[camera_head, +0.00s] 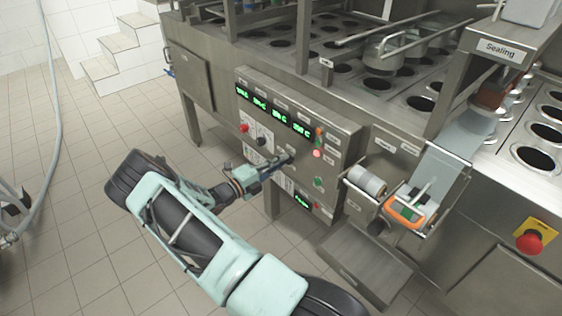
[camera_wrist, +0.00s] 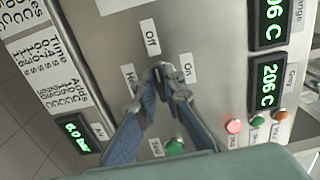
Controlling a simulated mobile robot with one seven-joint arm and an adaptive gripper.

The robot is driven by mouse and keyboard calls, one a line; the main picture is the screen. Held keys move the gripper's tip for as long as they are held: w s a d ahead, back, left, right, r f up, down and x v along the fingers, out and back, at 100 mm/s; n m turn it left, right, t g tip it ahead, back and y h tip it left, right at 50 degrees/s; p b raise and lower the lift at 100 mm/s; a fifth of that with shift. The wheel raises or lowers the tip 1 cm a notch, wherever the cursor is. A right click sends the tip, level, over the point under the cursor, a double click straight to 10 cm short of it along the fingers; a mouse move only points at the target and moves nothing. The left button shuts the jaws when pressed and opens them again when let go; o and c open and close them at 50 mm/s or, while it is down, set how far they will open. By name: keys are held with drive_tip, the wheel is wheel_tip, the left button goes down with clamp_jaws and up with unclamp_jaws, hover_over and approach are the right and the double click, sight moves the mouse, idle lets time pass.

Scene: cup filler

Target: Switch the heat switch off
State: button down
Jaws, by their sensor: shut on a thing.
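The heat switch (camera_wrist: 158,73) is a small dark knob on the steel control panel (camera_head: 278,135). In the head view my gripper (camera_head: 287,161) reaches the panel from the left.
Green displays (camera_head: 275,112) show on the panel. A lit red lamp (camera_wrist: 234,126) and a green button (camera_wrist: 175,146) are near the gripper. A red emergency stop (camera_head: 528,242) is at far right. An orange-rimmed film unit (camera_head: 404,214) juts out right of the panel.

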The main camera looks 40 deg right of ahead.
drive_tip(key=c, duration=2)
unclamp_jaws()
drive_tip(key=shift+c, duration=0.2)
drive_tip(key=shift+a, duration=0.15)
drive_tip(key=s+a, duration=0.1)
drive_tip(key=a, duration=1)
drive_tip(key=shift+a, duration=0.4)
